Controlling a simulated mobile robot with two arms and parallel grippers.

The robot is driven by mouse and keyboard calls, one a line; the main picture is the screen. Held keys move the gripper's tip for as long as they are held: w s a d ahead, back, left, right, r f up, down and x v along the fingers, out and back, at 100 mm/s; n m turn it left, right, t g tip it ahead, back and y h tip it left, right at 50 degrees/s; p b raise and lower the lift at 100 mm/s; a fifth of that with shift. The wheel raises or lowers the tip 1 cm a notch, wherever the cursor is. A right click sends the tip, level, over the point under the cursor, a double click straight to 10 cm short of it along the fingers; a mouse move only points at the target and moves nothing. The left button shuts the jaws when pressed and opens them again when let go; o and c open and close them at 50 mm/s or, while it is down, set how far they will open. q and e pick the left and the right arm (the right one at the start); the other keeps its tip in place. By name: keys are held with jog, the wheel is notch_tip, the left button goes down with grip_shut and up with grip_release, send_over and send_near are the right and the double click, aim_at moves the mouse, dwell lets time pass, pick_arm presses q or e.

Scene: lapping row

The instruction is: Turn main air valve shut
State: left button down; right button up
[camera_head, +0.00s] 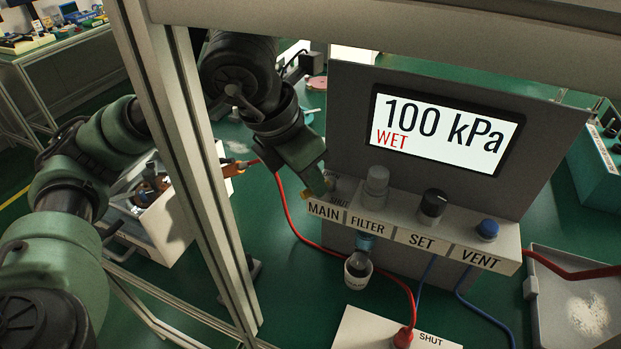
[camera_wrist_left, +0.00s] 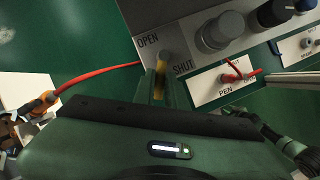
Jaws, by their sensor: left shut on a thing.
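The main air valve (camera_wrist_left: 165,56) sits at the left end of the grey control box (camera_head: 400,205), above the MAIN label (camera_head: 323,210). Its yellowish handle shows between the fingers in the left wrist view, near the printed words OPEN (camera_wrist_left: 148,40) and SHUT (camera_wrist_left: 182,68). My left gripper (camera_head: 324,187) is shut on this handle; it also shows in the left wrist view (camera_wrist_left: 159,84). The fingers hide much of the handle, so I cannot tell its exact angle. The display (camera_head: 445,128) reads 100 kPa, with WET in red. My right gripper is not in view.
Right of the valve stand the filter (camera_head: 376,182), the set knob (camera_head: 432,206) and the blue vent button (camera_head: 487,229). A red hose (camera_head: 290,215) hangs left of the box. A frame post (camera_head: 190,170) stands close beside my left arm.

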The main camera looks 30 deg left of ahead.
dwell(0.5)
pick_arm(q)
jog(key=c, duration=1.4)
grip_release()
jog(key=shift+c, duration=0.2)
jog(key=w+a+r+m+g+h+p, duration=0.25)
jog(key=a+r+m+g+p, duration=0.2)
jog(key=r+m+p, duration=0.55)
jog(key=s+a+f+n+g+h+p, duration=0.2)
jog(key=s+a+f+n, duration=0.7)
jog(key=a, duration=0.3)
jog(key=s+a+f+n+g+h+p, duration=0.1)
jog(key=s+a+f+n+h+p, duration=0.1)
jog(key=s+a+f+n, duration=0.8)
jog(key=a, duration=0.2)
jog(key=shift+s+a+f+n+g+h+p, duration=0.15)
jog(key=shift+s+a+n+g+h+p, duration=0.05)
jog(key=shift+a+n+g+h+p, duration=0.2)
